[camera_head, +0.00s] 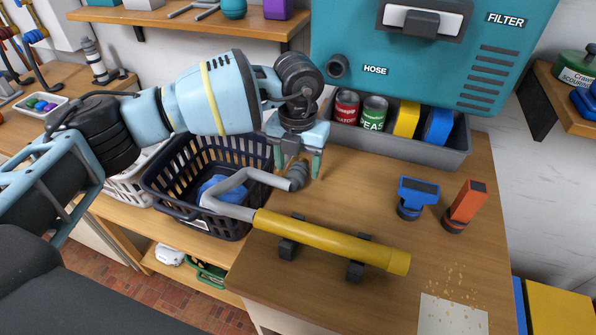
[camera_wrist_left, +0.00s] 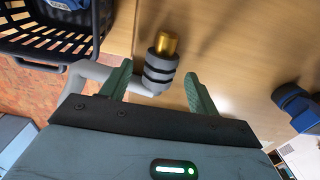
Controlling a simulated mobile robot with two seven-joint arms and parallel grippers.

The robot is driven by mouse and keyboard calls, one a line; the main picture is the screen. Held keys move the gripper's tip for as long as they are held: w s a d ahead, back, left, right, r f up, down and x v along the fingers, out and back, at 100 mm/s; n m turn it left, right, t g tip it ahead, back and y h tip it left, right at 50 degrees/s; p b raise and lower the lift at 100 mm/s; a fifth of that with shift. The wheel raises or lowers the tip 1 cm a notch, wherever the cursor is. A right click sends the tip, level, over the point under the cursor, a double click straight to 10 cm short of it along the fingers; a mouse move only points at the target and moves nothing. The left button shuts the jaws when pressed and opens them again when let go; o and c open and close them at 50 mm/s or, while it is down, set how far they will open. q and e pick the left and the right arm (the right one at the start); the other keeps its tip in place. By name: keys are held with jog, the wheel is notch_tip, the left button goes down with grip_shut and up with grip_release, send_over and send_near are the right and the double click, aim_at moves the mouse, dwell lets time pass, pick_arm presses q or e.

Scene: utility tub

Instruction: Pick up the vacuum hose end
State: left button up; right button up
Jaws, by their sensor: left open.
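The vacuum hose end is a grey ribbed cuff (camera_head: 298,175) on a bent grey tube, joined to a yellow wand (camera_head: 330,240) resting on two dark blocks on the table. In the left wrist view the cuff (camera_wrist_left: 162,66) shows dark rings and a brass-coloured tip, between and just beyond my left gripper's fingers. My left gripper (camera_head: 298,172) is open, its green fingers pointing down at the cuff. In the left wrist view the gripper (camera_wrist_left: 158,85) has its fingers apart on both sides of the cuff. Contact cannot be told. My right gripper is not in view.
A dark basket (camera_head: 160,185) with a blue cloth stands left of the cuff. A grey bin (camera_head: 455,160) with cans and boxes sits behind, below the teal vacuum unit (camera_head: 440,75) with its HOSE port (camera_head: 338,66). Blue (camera_head: 417,195) and orange (camera_head: 466,205) nozzles stand at right.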

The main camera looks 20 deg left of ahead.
aim_at(299, 168)
pick_arm(q)
notch_tip(299, 168, down, 2)
jog(key=shift+f, duration=0.1)
jog(key=c, duration=1)
notch_tip(299, 168, up, 10)
jog(key=shift+r, duration=0.1)
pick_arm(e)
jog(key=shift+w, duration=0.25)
pick_arm(q)
jog(key=shift+d, duration=0.1)
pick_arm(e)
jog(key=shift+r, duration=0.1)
